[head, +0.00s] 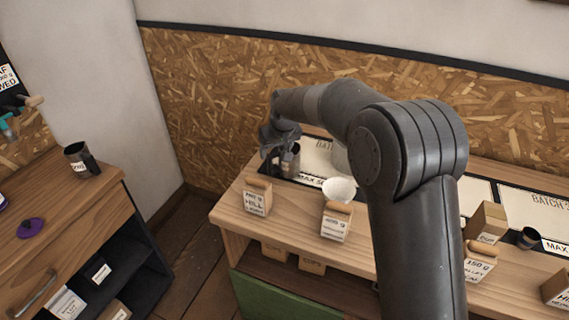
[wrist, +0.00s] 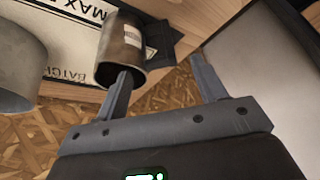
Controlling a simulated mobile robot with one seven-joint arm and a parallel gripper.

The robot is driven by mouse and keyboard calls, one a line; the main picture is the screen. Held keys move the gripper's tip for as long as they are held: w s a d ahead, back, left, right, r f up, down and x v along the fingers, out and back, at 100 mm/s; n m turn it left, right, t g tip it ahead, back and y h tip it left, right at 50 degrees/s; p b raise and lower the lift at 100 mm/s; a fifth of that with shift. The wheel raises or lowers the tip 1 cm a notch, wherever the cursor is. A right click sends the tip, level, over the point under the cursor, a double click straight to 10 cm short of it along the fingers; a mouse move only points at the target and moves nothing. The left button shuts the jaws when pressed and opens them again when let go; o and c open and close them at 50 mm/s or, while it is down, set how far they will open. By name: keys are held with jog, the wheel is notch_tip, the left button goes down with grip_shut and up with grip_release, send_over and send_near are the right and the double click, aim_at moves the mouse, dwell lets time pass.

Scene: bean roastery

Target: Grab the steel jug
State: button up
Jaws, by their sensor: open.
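The steel jug appears to be the shiny, dark metallic cylinder with a small white label (wrist: 122,42) in the wrist view. In the head view it stands on the wooden bench (head: 231,219), just below my gripper (head: 278,136), and is partly hidden (head: 291,163). My gripper, also in the wrist view (wrist: 161,67), is open with nothing between its fingers. Its left finger overlaps the jug's lower edge in that view; I cannot tell whether they touch. The right finger is clear of the jug.
A grey cylinder (wrist: 18,65) is left of the jug in the wrist view. On the bench are a white bowl (head: 340,190) and labelled boxes (head: 258,196), (head: 336,224). A dark mug (head: 81,160) stands on the left cabinet. The chipboard wall (head: 220,100) is close behind.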

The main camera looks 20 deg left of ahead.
aim_at(274, 155)
jog(key=x, duration=0.6)
jog(key=shift+c, duration=0.3)
jog(key=c, duration=1.1)
jog(key=shift+r, duration=0.15)
